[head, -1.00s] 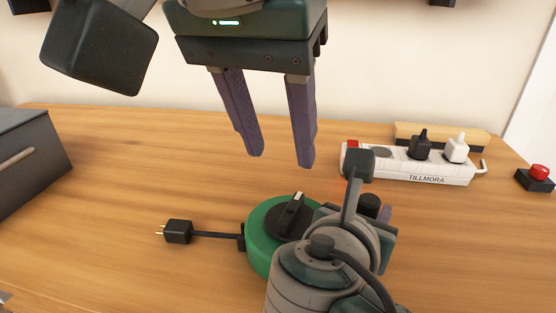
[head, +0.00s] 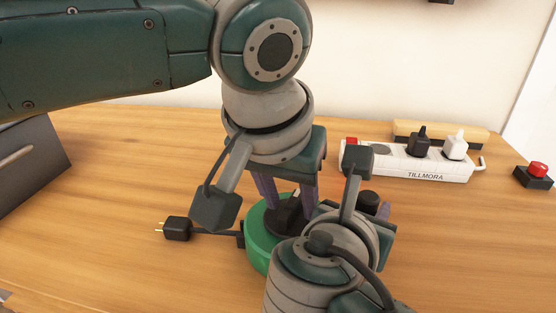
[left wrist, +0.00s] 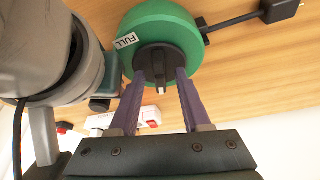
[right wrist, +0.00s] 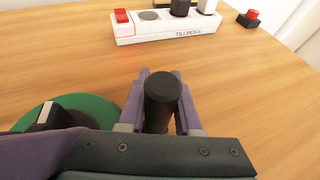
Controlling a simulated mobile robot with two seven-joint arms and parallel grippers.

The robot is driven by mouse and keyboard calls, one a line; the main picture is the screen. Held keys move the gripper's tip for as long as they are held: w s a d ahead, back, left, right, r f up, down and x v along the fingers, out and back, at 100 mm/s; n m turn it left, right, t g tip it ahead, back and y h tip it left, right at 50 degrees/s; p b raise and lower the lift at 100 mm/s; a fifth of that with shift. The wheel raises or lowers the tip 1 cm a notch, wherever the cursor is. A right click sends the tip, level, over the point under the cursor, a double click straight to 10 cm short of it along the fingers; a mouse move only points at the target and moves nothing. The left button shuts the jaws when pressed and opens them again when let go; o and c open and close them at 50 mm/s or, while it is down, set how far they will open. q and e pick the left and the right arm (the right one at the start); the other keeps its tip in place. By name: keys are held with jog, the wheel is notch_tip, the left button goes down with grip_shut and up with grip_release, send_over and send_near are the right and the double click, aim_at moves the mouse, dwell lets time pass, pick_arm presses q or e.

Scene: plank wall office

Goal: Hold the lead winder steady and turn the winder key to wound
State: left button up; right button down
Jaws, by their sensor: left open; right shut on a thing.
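The lead winder is a green drum (head: 258,248), also in the left wrist view (left wrist: 145,22) with a FULL label. Its black winder key (left wrist: 160,60) is a raised bar with a white tip on a dark disc. My left gripper (left wrist: 160,76) is open, pointing down, with its purple fingers on either side of the key and gaps visible. My right gripper (right wrist: 161,80) is shut on a black upright post (right wrist: 163,98) beside the drum. In the head view my arms hide much of the winder; where the post joins it is hidden.
A black plug (head: 178,229) on a short lead lies left of the drum. A white TILLMORA power strip (head: 400,168) with plugs stands behind right, before a wooden block (head: 440,131). A red button (head: 538,170) is far right, a grey box (head: 28,160) far left.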

pick_arm(q)
grip_shut()
dwell(0.4)
dwell(0.4)
jog(key=m+g+h, duration=0.1)
jog(key=m, duration=0.5)
jog(key=shift+w+g+h, duration=0.1)
jog(key=shift+g+h, duration=0.3)
jog(key=m+g, duration=0.1)
jog(key=m, duration=0.2)
jog(key=m+g, duration=0.1)
jog(key=m, duration=0.2)
jog(key=shift+w+h, duration=0.15)
jog(key=shift+h, duration=0.25)
grip_release()
jog(key=shift+a, duration=0.1)
